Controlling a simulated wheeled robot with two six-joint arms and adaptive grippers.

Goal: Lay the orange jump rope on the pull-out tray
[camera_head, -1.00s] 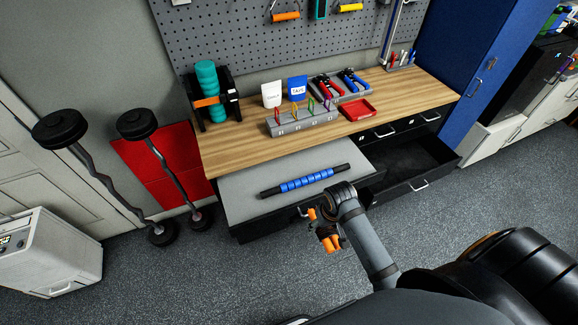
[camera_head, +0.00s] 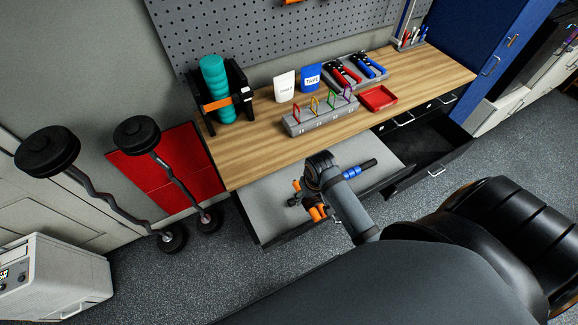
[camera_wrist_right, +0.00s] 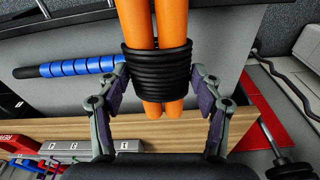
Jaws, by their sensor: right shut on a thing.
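The jump rope, a black coil with orange handles (camera_wrist_right: 156,66), is gripped by my right gripper (camera_wrist_right: 158,82), whose fingers close on both sides of the coil. In the head view, my right gripper (camera_head: 309,202) and the orange handle ends (camera_head: 317,213) show in front of the pull-out tray (camera_head: 262,203). They overlap its front part; the height above it is hard to tell. The tray is a grey sheet, pulled out below the wooden bench top. A blue massage roller (camera_head: 355,172) with black ends lies on it, partly hidden by my arm. My left gripper is out of view.
The wooden bench (camera_head: 250,150) holds a teal roller (camera_head: 216,85), a grey rack (camera_head: 320,115), a red tray (camera_head: 378,97) and pliers. An open black drawer (camera_head: 432,150) is right of the tray. Curl bars (camera_head: 165,165) stand left. The tray's left part is clear.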

